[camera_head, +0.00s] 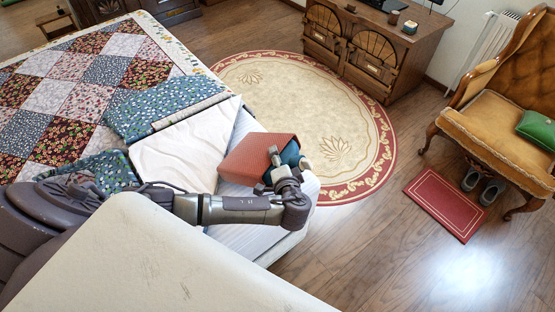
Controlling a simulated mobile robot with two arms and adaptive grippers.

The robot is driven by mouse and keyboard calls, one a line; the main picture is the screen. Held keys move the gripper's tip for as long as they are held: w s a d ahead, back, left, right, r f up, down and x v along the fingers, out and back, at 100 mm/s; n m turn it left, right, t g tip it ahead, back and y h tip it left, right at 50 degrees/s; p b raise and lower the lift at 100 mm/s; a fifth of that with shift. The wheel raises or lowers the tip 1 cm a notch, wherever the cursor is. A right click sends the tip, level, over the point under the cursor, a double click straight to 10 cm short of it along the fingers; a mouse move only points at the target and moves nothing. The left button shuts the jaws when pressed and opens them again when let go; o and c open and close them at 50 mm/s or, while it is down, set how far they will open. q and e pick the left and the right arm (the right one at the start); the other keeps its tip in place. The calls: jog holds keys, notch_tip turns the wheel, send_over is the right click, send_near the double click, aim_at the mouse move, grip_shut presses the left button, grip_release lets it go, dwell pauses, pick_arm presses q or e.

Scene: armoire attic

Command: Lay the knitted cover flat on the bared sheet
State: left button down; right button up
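A brick-red, box-like thing (254,156) sits at the near right end of the bed; I take it to be the knitted cover, though its knit cannot be made out. A dark teal item (291,152) shows at its right end. My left gripper (289,158) is at that end, its fingers on either side of the teal item, and appears shut on it. Whether the red thing rests on the mattress or is held above it is unclear. The bared white sheet (182,152) lies left of it, partly hidden by my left arm. My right gripper is not seen.
A patchwork quilt (85,75) covers the far left of the bed, its blue floral edge (160,105) folded back beside the sheet. An oval rug (310,95), carved cabinet (370,45), red mat (445,204), slippers (480,185) and yellow armchair (500,115) stand beyond on the wooden floor.

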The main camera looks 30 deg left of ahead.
pick_arm(q)
jog(key=shift+r, duration=0.15)
jog(key=shift+c, duration=1.2)
grip_release()
jog(key=shift+o, duration=0.5)
jog(key=shift+s+d+f, duration=0.1)
jog(key=shift+f, duration=0.1)
jog(key=v, duration=1.2)
